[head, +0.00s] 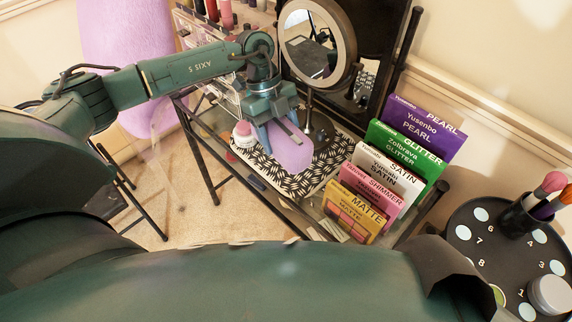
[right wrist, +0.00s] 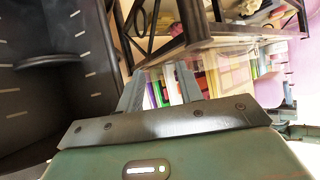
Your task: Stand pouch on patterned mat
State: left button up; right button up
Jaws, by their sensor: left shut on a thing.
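The pouch (head: 292,154) is lavender and shows in the head view below my left gripper (head: 281,136). My left gripper points down and is shut on the pouch's upper part. The pouch appears over the black-and-white patterned mat (head: 312,178) on the glass table. I cannot tell whether its base touches the mat. The gripper hides part of the pouch's top. My right gripper (right wrist: 160,84) shows in the right wrist view with its two fingers apart and nothing between them. It is not seen in the head view.
A round mirror (head: 318,42) stands behind the mat. A pink-lidded jar (head: 244,134) is at the mat's left edge. Several upright palettes (head: 385,165) line the mat's right side. A round black tray (head: 470,245) with a brush cup (head: 520,215) is at the right.

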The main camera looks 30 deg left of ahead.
pick_arm(q)
jog(key=shift+w+r+n, duration=0.2)
jog(key=shift+w+n, duration=0.05)
jog(key=shift+n, duration=0.15)
jog(key=shift+w+f, duration=0.1)
jog(key=shift+f, duration=0.05)
jog(key=shift+n+t, duration=0.3)
notch_tip(320, 180, down, 5)
jog(key=shift+f, duration=0.8)
notch_tip(320, 180, down, 3)
pick_arm(e)
jog(key=shift+s+f, duration=0.1)
jog(key=shift+f, duration=0.1)
pick_arm(q)
jog(key=o, duration=1.1)
pick_arm(e)
jog(key=shift+w+r, duration=0.2)
